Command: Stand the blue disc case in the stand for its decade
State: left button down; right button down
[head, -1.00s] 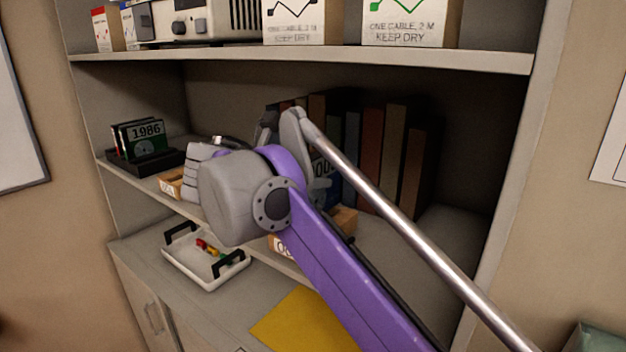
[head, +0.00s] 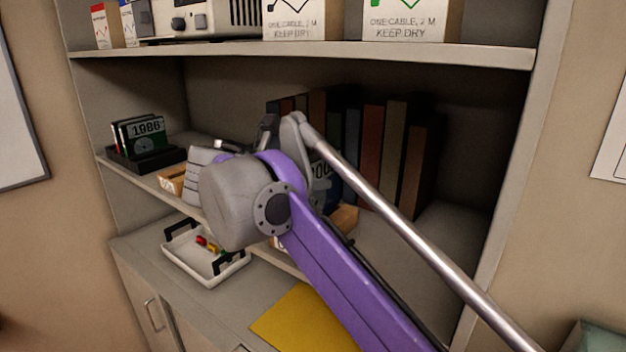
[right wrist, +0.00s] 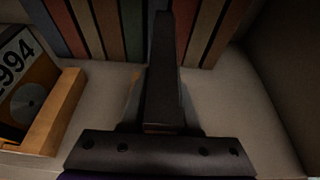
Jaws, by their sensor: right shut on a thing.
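A blue disc case (head: 331,194) with a partly hidden label that seems to begin "200" shows behind my right arm in the head view. It is at a wooden stand (head: 345,218) on the middle shelf; I cannot tell whether it is seated. My right gripper (right wrist: 162,75) is shut on the case, which shows only as a dark edge in the right wrist view. In the head view, my arm hides its fingertips. Another wooden stand (head: 171,181) is further left. A case marked 1994 (right wrist: 20,82) sits in a wooden stand (right wrist: 55,112). My left gripper is out of view.
A black stand (head: 148,160) at the shelf's left holds several cases, the front one marked 1986. Several books (head: 395,150) stand behind the gripper. The upper shelf (head: 400,53) is overhead. A white tray (head: 190,272) and yellow sheet (head: 305,318) lie below.

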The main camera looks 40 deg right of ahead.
dwell(0.5)
jog(key=shift+f+b, duration=0.7)
jog(key=shift+f, duration=0.75)
jog(key=c, duration=0.6)
grip_release()
jog(key=shift+o, duration=0.2)
jog(key=shift+s+a+p, duration=0.1)
jog(key=shift+s+a, duration=0.25)
jog(key=shift+a, duration=0.95)
jog(key=shift+s+a+p, duration=0.1)
jog(key=shift+s+a, duration=0.3)
jog(key=shift+a, duration=0.85)
jog(key=shift+s+a+p, duration=0.1)
jog(key=shift+s+a, duration=0.25)
jog(key=shift+a, duration=0.95)
